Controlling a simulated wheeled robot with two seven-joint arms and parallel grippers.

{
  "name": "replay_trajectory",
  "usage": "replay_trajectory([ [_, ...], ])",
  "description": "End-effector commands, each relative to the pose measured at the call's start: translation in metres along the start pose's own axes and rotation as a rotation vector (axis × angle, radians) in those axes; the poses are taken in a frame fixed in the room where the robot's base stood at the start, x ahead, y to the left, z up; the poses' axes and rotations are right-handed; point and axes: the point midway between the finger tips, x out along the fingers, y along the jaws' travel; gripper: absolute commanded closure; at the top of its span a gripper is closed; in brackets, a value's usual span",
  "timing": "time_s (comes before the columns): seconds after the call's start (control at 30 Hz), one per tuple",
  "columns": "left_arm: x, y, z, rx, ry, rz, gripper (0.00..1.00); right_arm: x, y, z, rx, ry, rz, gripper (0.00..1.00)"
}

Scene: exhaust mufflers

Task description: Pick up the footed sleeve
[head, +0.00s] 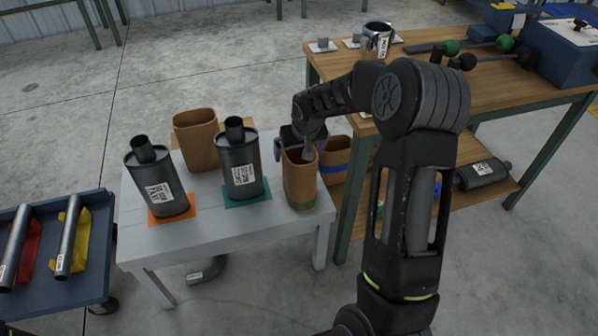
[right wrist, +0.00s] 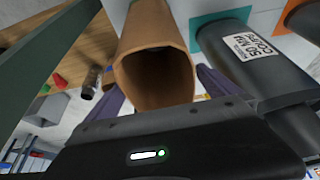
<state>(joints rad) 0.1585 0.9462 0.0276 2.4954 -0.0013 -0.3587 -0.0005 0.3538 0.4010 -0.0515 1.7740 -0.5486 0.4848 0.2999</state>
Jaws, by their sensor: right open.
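Several brown open-topped sleeves stand about the small grey table. The one at its right front corner (head: 300,185) is upright, with a little green at its base. My right gripper (head: 299,147) is open at its top, with a finger on either side. In the right wrist view this sleeve (right wrist: 150,35) shows its dark open mouth between the purplish fingers (right wrist: 160,88); I cannot tell whether they touch it. Another brown sleeve (head: 195,140) stands at the back left, and one with a blue band (head: 334,163) is just behind to the right. I cannot make out feet. My left gripper is not in view.
Two dark mufflers stand on the grey table, one on an orange mat (head: 172,214), one on a teal mat (head: 247,200) close left of the sleeve. A wooden workbench (head: 480,85) stands to the right. A blue tray cart (head: 85,290) is at left.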

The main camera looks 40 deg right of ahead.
Motion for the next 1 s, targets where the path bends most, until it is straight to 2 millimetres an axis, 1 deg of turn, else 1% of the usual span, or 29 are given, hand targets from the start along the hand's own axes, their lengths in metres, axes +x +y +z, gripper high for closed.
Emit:
replay_trajectory([
  [0.13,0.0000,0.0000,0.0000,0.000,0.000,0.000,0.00,-0.0001,0.0000,0.0000,0.000,0.000,0.000,0.01],
  [1.0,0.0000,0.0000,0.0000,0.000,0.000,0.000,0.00,-0.0001,0.0000,0.0000,0.000,0.000,0.000,0.72],
])
